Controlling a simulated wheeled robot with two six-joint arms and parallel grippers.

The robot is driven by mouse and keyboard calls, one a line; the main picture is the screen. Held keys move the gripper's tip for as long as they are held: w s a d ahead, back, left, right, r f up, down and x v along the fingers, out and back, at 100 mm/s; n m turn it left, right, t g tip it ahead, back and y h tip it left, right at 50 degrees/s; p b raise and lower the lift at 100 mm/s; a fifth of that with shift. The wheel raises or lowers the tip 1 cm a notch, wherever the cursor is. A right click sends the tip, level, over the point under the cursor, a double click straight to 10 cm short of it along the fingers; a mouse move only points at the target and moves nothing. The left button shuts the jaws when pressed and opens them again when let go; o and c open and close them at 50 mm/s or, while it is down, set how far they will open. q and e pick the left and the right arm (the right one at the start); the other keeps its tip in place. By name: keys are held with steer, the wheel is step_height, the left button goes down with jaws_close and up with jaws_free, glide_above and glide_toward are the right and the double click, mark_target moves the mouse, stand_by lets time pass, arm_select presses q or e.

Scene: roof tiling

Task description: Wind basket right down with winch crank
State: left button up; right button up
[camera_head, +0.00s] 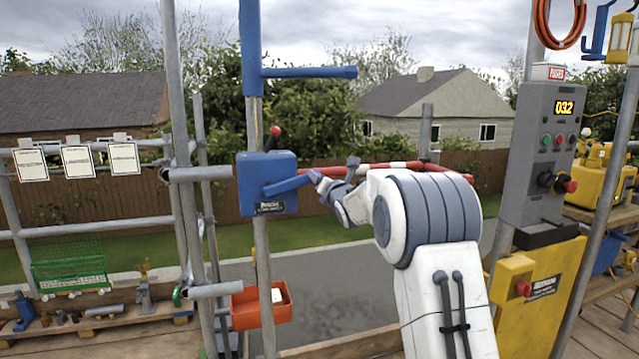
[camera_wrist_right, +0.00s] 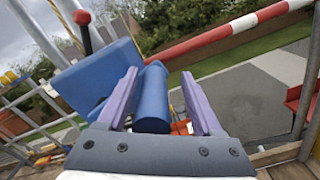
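The winch (camera_head: 268,186) is a blue box on an upright pole, with a red-knobbed lever on top. Its blue crank (camera_head: 290,183) points right toward my right gripper (camera_head: 335,188). In the right wrist view the crank's round blue handle (camera_wrist_right: 152,100) lies between the two purple fingers of my right gripper (camera_wrist_right: 160,90). A gap shows between the handle and the right finger, so the gripper looks open around it. An orange-red open basket (camera_head: 262,305) is low beside the pole, with something small and white in it. My left gripper is not in view.
A red-and-white bar (camera_head: 400,166) runs behind my right arm. A grey control box (camera_head: 538,150) reading 032 stands at right above a yellow panel (camera_head: 540,300). Scaffold poles (camera_head: 180,120) stand at left. A green wire basket (camera_head: 68,270) is by a tool-covered plank.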

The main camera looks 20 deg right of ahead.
steer(key=shift+w+a+f, duration=0.1)
steer(key=shift+a+f, duration=0.05)
steer(key=shift+a, duration=0.15)
steer(key=shift+s, duration=0.3)
steer(key=s+b, duration=0.2)
steer(key=s, duration=0.7)
steer(key=shift+s+a, duration=0.4)
